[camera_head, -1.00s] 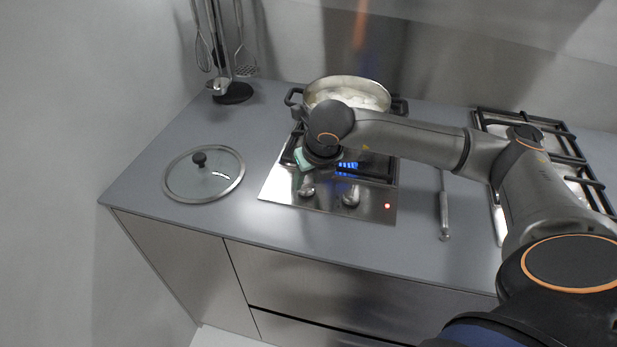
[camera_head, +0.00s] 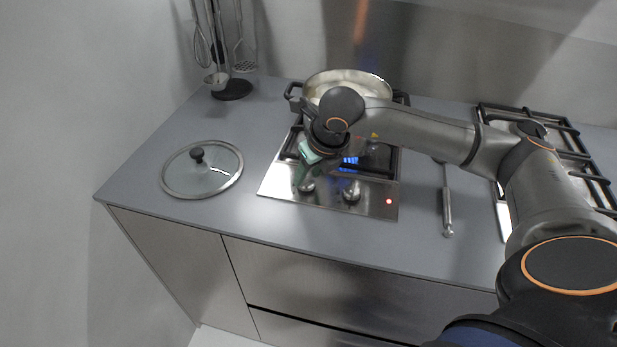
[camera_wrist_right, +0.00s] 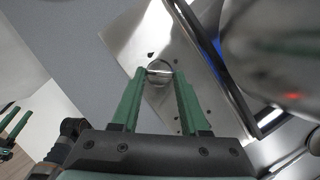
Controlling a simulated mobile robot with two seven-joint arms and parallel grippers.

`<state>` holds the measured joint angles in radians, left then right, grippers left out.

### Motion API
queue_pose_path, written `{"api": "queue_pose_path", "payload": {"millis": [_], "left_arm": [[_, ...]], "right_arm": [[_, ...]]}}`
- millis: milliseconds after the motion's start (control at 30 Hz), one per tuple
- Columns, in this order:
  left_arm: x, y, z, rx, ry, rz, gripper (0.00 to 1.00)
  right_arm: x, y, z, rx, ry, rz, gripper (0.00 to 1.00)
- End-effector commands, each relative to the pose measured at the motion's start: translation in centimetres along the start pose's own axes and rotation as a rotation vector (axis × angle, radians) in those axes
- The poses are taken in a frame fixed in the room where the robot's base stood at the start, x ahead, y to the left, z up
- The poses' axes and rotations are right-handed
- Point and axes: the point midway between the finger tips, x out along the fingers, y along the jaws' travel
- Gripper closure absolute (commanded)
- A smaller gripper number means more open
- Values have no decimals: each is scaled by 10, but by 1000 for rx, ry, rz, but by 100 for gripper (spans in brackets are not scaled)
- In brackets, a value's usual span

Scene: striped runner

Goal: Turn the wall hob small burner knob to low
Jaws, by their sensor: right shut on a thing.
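The hob's steel panel (camera_head: 335,201) carries two round metal knobs at its front: a left knob (camera_head: 307,186) and a right knob (camera_head: 351,193). My right gripper (camera_head: 303,178) reaches down over the left knob. In the right wrist view, its green fingers (camera_wrist_right: 160,74) are shut on the left knob (camera_wrist_right: 159,71), one on each side. I cannot read any marks around the knob. A blue flame (camera_head: 348,161) burns behind the knobs, partly hidden by my wrist. A green and black part, seemingly my left gripper (camera_wrist_right: 8,130), is cut off at the left edge of the wrist view.
A pot (camera_head: 346,78) stands at the rear of the hob, close to my right wrist. A glass lid (camera_head: 202,170) lies on the counter at left, with a utensil stand (camera_head: 232,90) behind. A long-handled utensil (camera_head: 447,209) lies right of the hob, near another hob (camera_head: 570,150).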

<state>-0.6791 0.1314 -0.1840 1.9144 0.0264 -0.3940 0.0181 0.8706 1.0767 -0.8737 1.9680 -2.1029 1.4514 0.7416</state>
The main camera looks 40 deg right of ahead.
Motion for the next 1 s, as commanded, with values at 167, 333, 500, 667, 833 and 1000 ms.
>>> {"api": "queue_pose_path", "payload": {"millis": [167,333,500,667,833,1000], "left_arm": [[14,-1,15,0,0,0,50],[21,-2,24,0,-1,0,50],[25,1,28,0,-13,6,50],[27,4,25,1,-7,13,50],[27,7,21,2,3,21,50],[28,8,18,3,7,23,50]], "right_arm": [[4,-3,-1,-139,-4,59,100],[3,-4,0,-283,-4,119,100],[2,-5,2,-413,-4,173,100],[1,-6,2,-514,-3,215,100],[1,-6,3,-594,-3,246,100],[1,-7,3,-640,-2,265,100]]}}
